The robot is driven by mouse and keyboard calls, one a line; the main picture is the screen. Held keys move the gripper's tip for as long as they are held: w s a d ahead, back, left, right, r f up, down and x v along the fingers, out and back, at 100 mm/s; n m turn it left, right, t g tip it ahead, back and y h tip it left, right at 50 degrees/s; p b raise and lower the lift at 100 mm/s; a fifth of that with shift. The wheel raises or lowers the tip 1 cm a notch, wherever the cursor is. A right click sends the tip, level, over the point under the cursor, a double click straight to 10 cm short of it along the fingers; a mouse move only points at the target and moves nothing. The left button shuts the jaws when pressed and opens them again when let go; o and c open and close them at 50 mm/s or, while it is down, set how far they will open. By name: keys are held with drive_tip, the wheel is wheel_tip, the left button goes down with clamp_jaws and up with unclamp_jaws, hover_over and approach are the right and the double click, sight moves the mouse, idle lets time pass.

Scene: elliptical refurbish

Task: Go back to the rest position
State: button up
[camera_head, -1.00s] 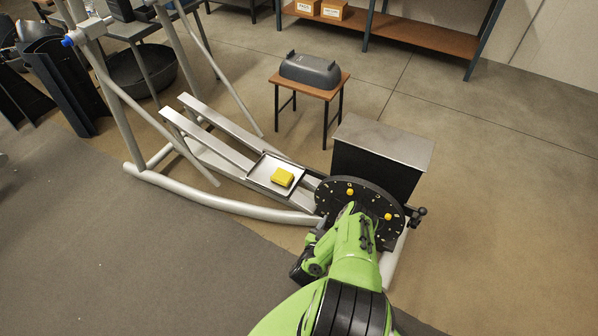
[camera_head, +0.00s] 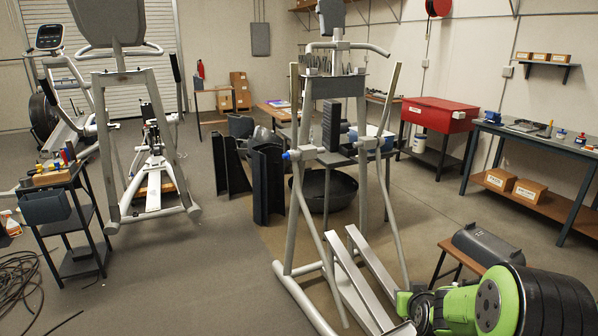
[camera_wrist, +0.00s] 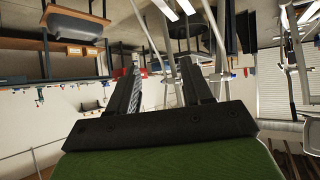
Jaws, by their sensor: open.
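My gripper (camera_wrist: 161,64) shows in the wrist view with its two dark fingers apart and nothing between them. The wrist view is turned on its side or upside down, with shelving at left and pale machine tubes ahead. In the head view my green arm is folded at the lower right, and my fingers cannot be made out there. The elliptical machine (camera_head: 337,145) stands in the middle, with its two pale rails (camera_head: 360,270) running down towards my arm.
A small brown table (camera_head: 448,246) with a grey cover (camera_head: 486,243) stands close beyond my arm. A workbench (camera_head: 545,140) is at right, a red toolbox (camera_head: 438,113) behind. A tool cart (camera_head: 68,215) and cables (camera_head: 25,285) are at left. Grey floor (camera_head: 190,270) at lower left is clear.

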drive_tip(key=s+a+r+n+g+y, duration=0.1)
drive_tip(key=s+a+r, duration=0.4)
drive_tip(key=s+r, duration=0.25)
drive_tip(key=s+a+r+g, duration=0.2)
drive_tip(key=s+a+r, duration=0.35)
drive_tip(key=s, duration=0.35)
drive_tip(key=s+a+r+g+y, duration=0.1)
drive_tip(key=s+a+g, duration=0.1)
drive_tip(key=s, duration=1.5)
drive_tip(key=shift+s+a+r+p, duration=0.2)
drive_tip(key=shift+s+a+p, duration=0.05)
drive_tip(key=shift+a+p, duration=0.2)
